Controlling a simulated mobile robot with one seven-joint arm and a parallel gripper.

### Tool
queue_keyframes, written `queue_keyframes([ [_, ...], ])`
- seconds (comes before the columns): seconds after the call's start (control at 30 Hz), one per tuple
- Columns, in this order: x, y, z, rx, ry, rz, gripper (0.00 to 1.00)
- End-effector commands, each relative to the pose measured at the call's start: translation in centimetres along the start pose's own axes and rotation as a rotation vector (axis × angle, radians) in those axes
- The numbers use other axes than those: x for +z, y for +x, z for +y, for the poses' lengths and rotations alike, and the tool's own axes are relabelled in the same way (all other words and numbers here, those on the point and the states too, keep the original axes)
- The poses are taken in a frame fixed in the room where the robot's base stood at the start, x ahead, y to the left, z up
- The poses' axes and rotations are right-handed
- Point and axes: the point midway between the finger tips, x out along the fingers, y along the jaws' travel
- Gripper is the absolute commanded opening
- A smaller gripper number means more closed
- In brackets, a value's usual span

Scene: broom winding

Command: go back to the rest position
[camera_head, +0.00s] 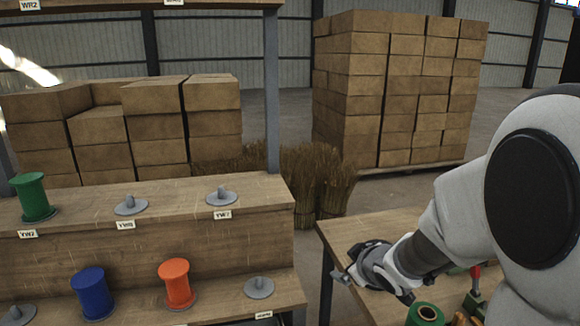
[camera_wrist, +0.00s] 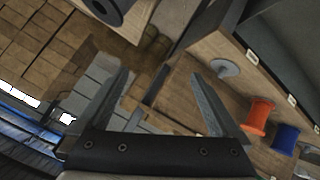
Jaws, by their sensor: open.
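My gripper (camera_head: 343,279) is over the left edge of the work table in the head view, at the end of my white arm. In the wrist view my gripper (camera_wrist: 164,95) shows two fingers spread apart with nothing between them. The wrist view is tilted and looks toward the shelf and the boxes. An orange spool (camera_head: 176,285) and a blue spool (camera_head: 92,293) stand on the lower shelf. A green spool (camera_head: 34,198) stands at the left of the upper shelf. The orange spool (camera_wrist: 257,116) and blue spool (camera_wrist: 285,138) also show in the wrist view.
Empty peg holders (camera_head: 222,196) sit on the stepped wooden shelf (camera_head: 180,240). The work table (camera_head: 370,230) at right carries another green spool (camera_head: 425,314), partly cut off. Bundles of straw (camera_head: 318,180) stand behind the table and shelf. Stacked boxes (camera_head: 400,85) fill the background.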

Motion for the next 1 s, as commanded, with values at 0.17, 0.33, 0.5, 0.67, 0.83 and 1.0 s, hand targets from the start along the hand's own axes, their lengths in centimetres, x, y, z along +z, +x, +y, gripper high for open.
queue_keyframes([
  [0.17, 2.5, -4.1, 0.9, 0.09, 0.157, -0.104, 1.0],
  [0.33, 5.2, -8.4, -0.1, 0.122, 0.313, -0.203, 1.0],
  [0.5, 8.0, -12.7, -3.2, 0.108, 0.462, -0.292, 1.0],
  [0.67, 10.3, -16.2, -7.1, 0.062, 0.577, -0.362, 1.0],
  [0.83, 12.3, -19.2, -11.5, -0.004, 0.665, -0.42, 1.0],
  [1.0, 10.4, -22.4, -11.4, -0.033, 0.69, -0.447, 1.0],
])
